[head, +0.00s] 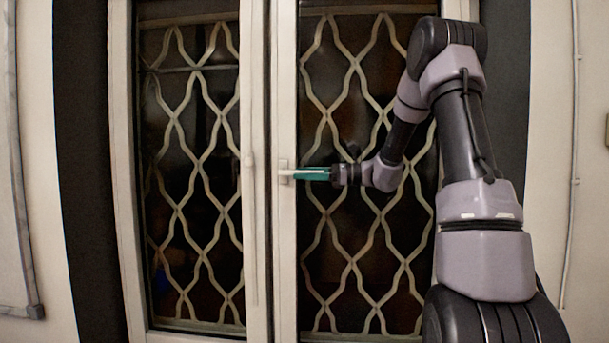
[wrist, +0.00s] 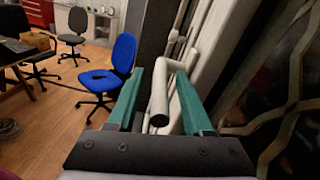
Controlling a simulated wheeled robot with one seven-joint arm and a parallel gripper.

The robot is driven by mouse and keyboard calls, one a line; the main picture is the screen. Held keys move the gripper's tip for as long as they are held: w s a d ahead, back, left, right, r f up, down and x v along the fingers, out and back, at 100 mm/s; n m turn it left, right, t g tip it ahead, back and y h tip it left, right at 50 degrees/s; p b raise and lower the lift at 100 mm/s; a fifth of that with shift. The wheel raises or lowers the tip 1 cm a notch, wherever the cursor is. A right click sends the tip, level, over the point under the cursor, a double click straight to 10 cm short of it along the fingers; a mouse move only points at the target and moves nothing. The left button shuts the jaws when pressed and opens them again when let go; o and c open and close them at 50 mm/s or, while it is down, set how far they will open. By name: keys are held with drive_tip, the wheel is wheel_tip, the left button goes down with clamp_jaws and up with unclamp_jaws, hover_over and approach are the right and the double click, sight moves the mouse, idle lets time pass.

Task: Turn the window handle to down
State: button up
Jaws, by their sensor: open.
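The window handle (head: 284,171) is a pale lever on the upright frame where the two window sashes meet. Its lever lies about level and points right in the head view. My gripper (head: 303,173), with green fingers, reaches it from the right. In the wrist view the round-ended lever (wrist: 160,96) lies between the two fingers of my gripper (wrist: 160,75), with a gap visible on both sides. The gripper is open around the handle and not shut on it. The fingers hide part of the lever in the head view.
Wavy metal grilles (head: 197,180) stand behind the glass of both sashes. A second, upright fitting (head: 249,160) is on the left sash's edge. In the wrist view, a blue office chair (wrist: 118,60) and other chairs stand on the wooden floor (wrist: 62,90).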

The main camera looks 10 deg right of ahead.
clamp_jaws()
idle(1.4)
